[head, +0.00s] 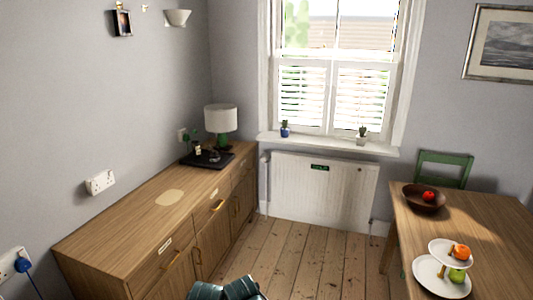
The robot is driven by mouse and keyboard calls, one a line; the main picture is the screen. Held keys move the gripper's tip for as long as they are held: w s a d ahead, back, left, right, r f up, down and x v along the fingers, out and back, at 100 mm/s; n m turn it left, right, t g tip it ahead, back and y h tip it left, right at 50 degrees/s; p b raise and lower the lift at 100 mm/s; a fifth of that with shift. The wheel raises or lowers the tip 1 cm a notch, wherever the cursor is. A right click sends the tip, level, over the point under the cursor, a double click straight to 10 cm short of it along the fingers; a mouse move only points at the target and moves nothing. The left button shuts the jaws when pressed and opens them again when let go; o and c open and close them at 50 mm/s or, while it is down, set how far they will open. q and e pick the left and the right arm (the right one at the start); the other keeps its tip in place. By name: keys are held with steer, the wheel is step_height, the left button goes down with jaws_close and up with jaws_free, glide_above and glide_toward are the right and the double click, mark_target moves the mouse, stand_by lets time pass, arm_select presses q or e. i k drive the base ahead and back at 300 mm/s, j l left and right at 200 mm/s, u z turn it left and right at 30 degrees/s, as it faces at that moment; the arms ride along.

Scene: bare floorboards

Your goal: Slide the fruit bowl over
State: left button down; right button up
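A dark brown round bowl (413,199) stands on the wooden table (498,232) at the right, near the table's far left corner. A red fruit (428,196) lies in it. Neither of my grippers shows in the head view, so where they are relative to the bowl cannot be seen.
A white two-tier stand (428,277) with an orange fruit (462,252) and a green fruit (457,275) is nearer on the table. A green chair (443,158) stands behind it. A long wooden sideboard (125,235) lines the left wall. Bare floorboards (300,258) lie between.

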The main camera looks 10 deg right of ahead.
mark_target(413, 194)
steer(key=i+l+z, duration=0.1)
steer(key=i+z, duration=0.3)
steer(key=i, duration=0.2)
steer(key=i+z, duration=0.4)
steer(key=i, duration=0.25)
steer(key=i+j+z, duration=0.4)
steer(key=i, duration=0.15)
steer(key=i+j+z, duration=0.1)
steer(key=i+z, duration=0.4)
steer(key=i+j+z, duration=0.25)
steer(key=z, duration=0.2)
steer(key=i+j+z, duration=0.35)
steer(key=z, duration=0.15)
steer(key=i+j+z, duration=0.2)
steer(key=j+z, duration=0.3)
steer(key=i+j+z, duration=0.25)
steer(key=j, duration=0.15)
steer(key=j+z, duration=0.25)
steer(key=j, duration=0.15)
steer(key=j+z, duration=0.25)
steer(key=j, duration=0.2)
steer(key=i, duration=0.05)
